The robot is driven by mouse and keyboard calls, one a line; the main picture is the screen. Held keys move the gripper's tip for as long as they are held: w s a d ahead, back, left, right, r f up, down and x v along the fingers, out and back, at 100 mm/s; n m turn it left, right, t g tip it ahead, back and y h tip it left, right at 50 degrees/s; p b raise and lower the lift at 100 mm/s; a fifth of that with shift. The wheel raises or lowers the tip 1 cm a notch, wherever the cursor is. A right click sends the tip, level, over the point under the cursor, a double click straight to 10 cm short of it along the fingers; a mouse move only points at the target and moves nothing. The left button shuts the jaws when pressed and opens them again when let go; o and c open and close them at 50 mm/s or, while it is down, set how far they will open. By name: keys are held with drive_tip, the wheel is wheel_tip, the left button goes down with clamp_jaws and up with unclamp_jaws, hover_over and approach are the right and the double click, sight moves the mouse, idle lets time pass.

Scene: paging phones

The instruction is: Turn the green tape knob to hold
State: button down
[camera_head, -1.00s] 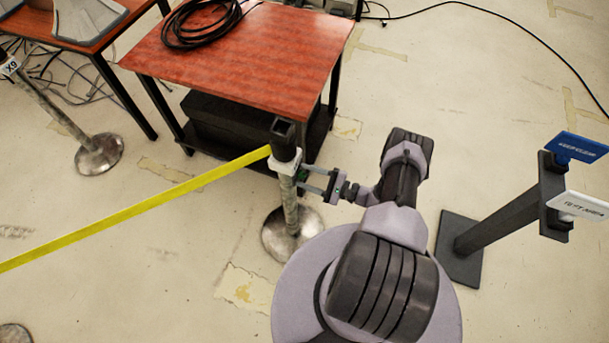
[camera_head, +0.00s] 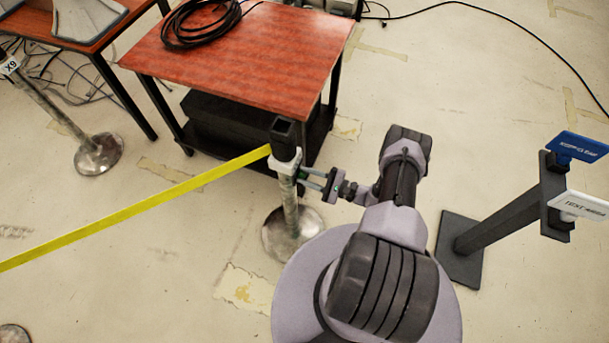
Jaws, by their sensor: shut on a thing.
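A barrier post (camera_head: 290,205) stands upright on a round metal base. It has a dark, square-topped head (camera_head: 284,141) with a white collar below it. A yellow tape (camera_head: 140,207) runs from the head toward the lower left. A small patch of green, the tape knob (camera_head: 302,174), shows on the right side of the post below the collar. My gripper (camera_head: 304,177) reaches in from the right and is shut on the knob. The fingers cover most of the knob, so its marking and exact angle cannot be read.
A red-topped table (camera_head: 262,62) with coiled black cable stands behind the post. Another post (camera_head: 50,108) is at the left. A dark stand (camera_head: 500,223) with a blue sign and a white sign is at the right. The floor between is mostly clear.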

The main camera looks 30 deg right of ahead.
drive_tip(key=m+b, duration=0.3)
drive_tip(key=m, duration=0.1)
drive_tip(key=shift+f, duration=0.15)
drive_tip(key=m+b, duration=0.2)
drive_tip(key=m, duration=0.2)
drive_tip(key=shift+m+b, duration=0.3)
drive_tip(key=shift+b, duration=0.05)
drive_tip(key=m+b, duration=0.2)
drive_tip(key=m, duration=0.2)
drive_tip(key=shift+m+b, duration=0.9)
drive_tip(key=shift+m, duration=1.4)
drive_tip(key=c, duration=1.1)
unclamp_jaws()
drive_tip(key=shift+s, duration=0.1)
